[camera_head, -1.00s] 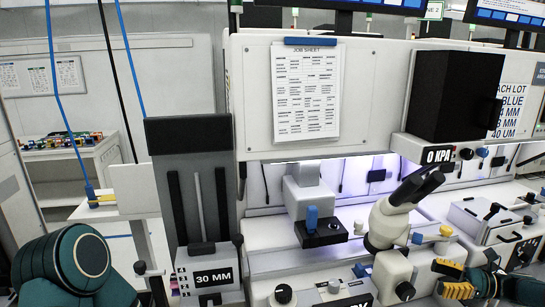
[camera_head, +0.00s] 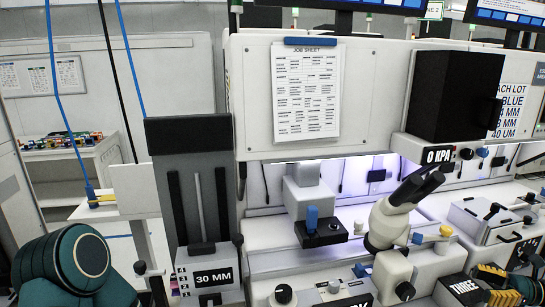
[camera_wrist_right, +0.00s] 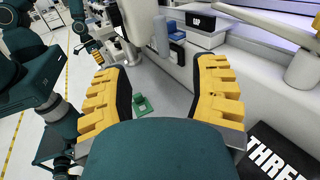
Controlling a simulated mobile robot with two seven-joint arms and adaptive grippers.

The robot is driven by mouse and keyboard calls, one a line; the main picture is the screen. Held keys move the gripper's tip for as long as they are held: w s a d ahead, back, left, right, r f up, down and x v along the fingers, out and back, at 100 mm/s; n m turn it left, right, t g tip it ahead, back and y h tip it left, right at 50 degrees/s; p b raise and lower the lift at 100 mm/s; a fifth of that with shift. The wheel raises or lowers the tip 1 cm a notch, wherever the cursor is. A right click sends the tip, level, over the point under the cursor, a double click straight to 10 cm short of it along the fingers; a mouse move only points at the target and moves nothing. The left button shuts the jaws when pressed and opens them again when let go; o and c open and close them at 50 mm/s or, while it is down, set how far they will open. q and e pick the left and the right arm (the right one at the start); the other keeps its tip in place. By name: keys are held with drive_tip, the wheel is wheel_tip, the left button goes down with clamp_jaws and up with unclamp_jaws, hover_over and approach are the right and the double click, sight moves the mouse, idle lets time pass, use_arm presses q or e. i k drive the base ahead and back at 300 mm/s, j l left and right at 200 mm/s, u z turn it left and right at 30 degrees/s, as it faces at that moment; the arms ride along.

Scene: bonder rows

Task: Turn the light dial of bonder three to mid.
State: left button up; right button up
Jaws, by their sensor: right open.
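The bonder with its white microscope (camera_head: 388,222) stands in the centre right of the head view. A plate reading THREE (camera_head: 470,288) is at its lower right; the plate also shows in the right wrist view (camera_wrist_right: 272,155). A black knob with a pale mark (camera_head: 283,294) and a paler knob (camera_head: 333,287) sit on the front panel. I cannot tell which knob is the light dial. My right gripper (camera_head: 497,284) is open and empty beside the THREE plate, its yellow fingers apart in the wrist view (camera_wrist_right: 162,100). My left gripper (camera_wrist_right: 95,40) shows small in the wrist view; its jaws are unclear.
A block labelled 30 MM (camera_head: 212,278) stands left of the bonder. A black box (camera_head: 455,95) juts out above the 0 KPA panel (camera_head: 439,156). Another machine (camera_head: 490,225) stands at the right.

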sight(334, 284)
drive_tip(key=k, duration=1)
